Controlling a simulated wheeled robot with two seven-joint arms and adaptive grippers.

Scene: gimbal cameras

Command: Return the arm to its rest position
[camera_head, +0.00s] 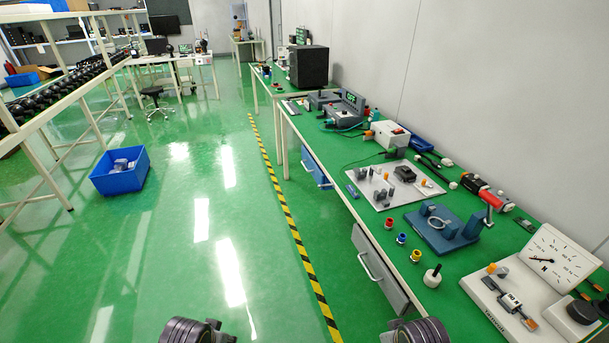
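A dark, ribbed, rounded part of my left arm (195,331) shows at the bottom edge, left of centre, over the green floor. A similar part of my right arm (418,331) shows at the bottom edge, right of centre, near the front edge of the workbench. Both are cut off by the frame. No gripper fingers show in the view, so whether either gripper holds anything is hidden.
A green workbench (458,262) runs along the right, bearing a gauge stand (548,258), a blue fixture (445,228) and a metal plate (378,192). A drawer (378,270) sticks out below. A blue bin (120,172) stands on open floor at left.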

